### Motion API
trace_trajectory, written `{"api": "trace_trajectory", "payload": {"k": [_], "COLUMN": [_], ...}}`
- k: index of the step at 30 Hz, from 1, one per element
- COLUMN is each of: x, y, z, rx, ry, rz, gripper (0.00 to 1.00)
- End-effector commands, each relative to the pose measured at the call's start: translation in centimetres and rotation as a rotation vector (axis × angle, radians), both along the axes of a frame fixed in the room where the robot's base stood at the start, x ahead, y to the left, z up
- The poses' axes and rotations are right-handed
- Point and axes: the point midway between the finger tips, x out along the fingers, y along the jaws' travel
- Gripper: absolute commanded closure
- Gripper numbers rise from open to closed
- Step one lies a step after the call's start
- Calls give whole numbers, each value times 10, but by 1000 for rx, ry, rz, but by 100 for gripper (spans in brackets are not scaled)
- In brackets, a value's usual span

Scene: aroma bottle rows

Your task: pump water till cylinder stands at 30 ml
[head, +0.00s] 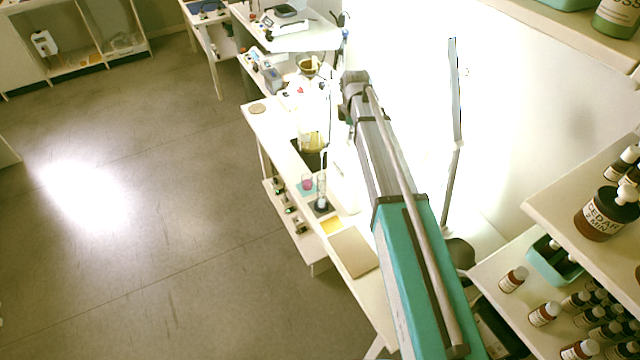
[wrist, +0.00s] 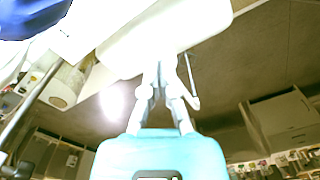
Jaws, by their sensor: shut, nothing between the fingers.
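A slim clear cylinder (head: 321,187) with a dark base stands on the narrow bench in the head view. Its water level is too small to read. My gripper (wrist: 165,70) is shut and empty in the wrist view, its fingertips close to a large white rounded body (wrist: 170,38). I cannot tell whether they touch it, or whether it is the pump. A thin hooked rod (wrist: 190,82) shows beside the fingers. In the head view my arm reaches over the bench and the fingertips cannot be made out. No pump is clearly recognisable there.
A pink-filled beaker (head: 307,183) stands left of the cylinder, and a yellow-filled vessel (head: 312,142) stands behind. A tan board (head: 353,251) lies on the near bench. Shelves with brown bottles (head: 606,212) are at right. The floor (head: 150,260) at left is clear.

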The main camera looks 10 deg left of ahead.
Motion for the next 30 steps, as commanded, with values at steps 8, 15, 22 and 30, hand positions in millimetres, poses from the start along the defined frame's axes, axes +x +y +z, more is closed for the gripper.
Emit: {"api": "trace_trajectory", "payload": {"k": [8, 15, 22, 30], "x": [0, -1, -1, -1], "y": [0, 0, 0, 0], "z": [-5, -8, -4, 7], "rx": [0, 0, 0, 0], "ry": [1, 1, 2, 2], "rz": [0, 0, 0, 0], "gripper": [100, 100, 100, 100]}}
